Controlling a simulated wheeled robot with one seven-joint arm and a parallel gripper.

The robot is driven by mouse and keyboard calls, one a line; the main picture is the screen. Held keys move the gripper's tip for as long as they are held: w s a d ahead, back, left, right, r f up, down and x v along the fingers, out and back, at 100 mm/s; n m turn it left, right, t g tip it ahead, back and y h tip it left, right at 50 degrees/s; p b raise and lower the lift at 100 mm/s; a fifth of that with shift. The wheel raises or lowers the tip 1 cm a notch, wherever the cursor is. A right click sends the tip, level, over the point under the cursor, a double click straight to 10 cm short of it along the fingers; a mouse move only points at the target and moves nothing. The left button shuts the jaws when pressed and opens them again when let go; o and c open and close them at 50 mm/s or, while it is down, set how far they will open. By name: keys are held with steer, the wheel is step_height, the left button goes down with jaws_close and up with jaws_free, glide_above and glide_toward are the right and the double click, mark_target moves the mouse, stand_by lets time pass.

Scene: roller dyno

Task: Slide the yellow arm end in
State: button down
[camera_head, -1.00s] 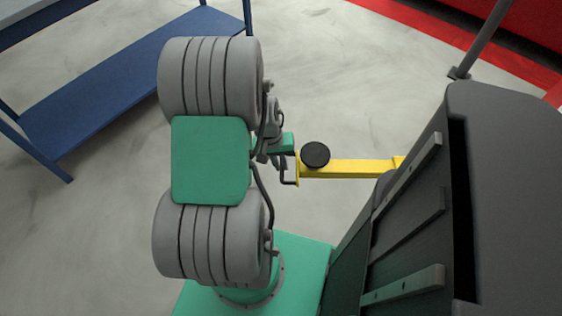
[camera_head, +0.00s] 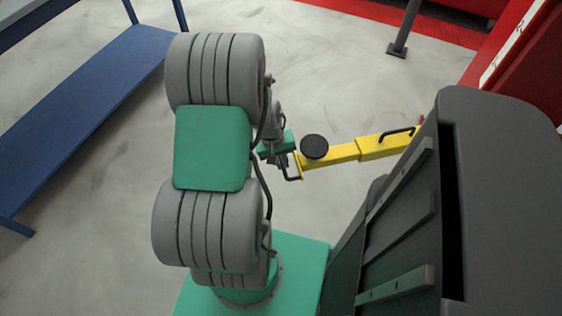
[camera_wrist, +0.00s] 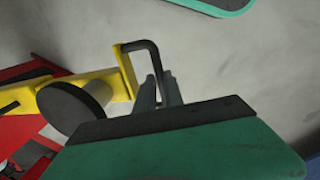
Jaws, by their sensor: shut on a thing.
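A yellow arm (camera_head: 330,159) reaches from right of my arm toward the dark body at the right. Its narrow inner section carries a round black pad (camera_head: 314,147) and runs into a wider yellow sleeve (camera_head: 385,146). A bent dark handle (camera_head: 292,174) sticks out from the plate at the yellow arm's near end.
A blue bench (camera_head: 80,100) stands at the left. A grey post (camera_head: 404,30) stands on the floor at the top right, near a red machine (camera_head: 525,65). Pale open floor (camera_head: 320,60) lies beyond the yellow arm.

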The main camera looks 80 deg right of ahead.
steer(key=shift+s+d, duration=0.15)
steer(key=c, duration=1.5)
jaws_free()
steer(key=shift+o, duration=0.2)
step_height(320, 180, up, 8)
steer(key=w+p, duration=0.1)
steer(key=shift+w+a+f+p, duration=0.15)
steer(key=shift+w+a+p, duration=0.05)
steer(key=shift+a+p, duration=0.2)
